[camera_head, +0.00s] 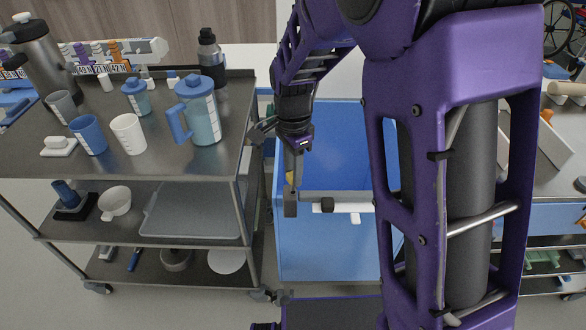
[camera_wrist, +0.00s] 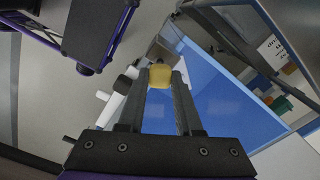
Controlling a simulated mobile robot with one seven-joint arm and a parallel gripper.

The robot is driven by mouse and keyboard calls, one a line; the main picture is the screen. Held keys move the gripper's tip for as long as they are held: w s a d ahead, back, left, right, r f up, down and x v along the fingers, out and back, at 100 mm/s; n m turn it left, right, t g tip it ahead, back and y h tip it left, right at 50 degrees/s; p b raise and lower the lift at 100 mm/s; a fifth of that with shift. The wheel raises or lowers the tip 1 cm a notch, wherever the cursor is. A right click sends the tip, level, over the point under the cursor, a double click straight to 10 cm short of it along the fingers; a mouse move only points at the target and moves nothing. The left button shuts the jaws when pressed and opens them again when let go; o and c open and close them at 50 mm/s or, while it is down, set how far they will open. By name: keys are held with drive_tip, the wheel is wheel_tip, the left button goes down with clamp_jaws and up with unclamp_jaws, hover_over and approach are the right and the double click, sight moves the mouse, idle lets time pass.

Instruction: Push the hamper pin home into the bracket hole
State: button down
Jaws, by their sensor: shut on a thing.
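The blue hamper (camera_head: 325,245) stands in the middle of the head view, and its blue inside shows in the wrist view (camera_wrist: 220,105). My gripper (camera_head: 292,180) points down at the hamper's front left rim. In the wrist view my gripper (camera_wrist: 163,74) is shut on a yellow block-like piece (camera_wrist: 160,76), seemingly the pin's head. Only a sliver of this yellow piece shows in the head view (camera_head: 288,177). A grey block (camera_head: 290,206), probably the bracket, sits just below the fingertips. The pin's shank and the bracket hole are hidden, so I cannot tell how deep the pin sits.
A steel trolley (camera_head: 215,95) with jugs and cups stands close on the left. My purple arm hides the hamper's right side.

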drive_tip(key=shift+f+b, duration=0.35)
drive_tip(key=shift+f, duration=0.25)
drive_tip(key=shift+f+b, duration=0.85)
drive_tip(key=shift+f, duration=0.55)
drive_tip(key=c, duration=0.5)
unclamp_jaws()
wheel_tip(320, 180, up, 22)
drive_tip(key=p, duration=0.6)
drive_tip(key=shift+f, duration=0.25)
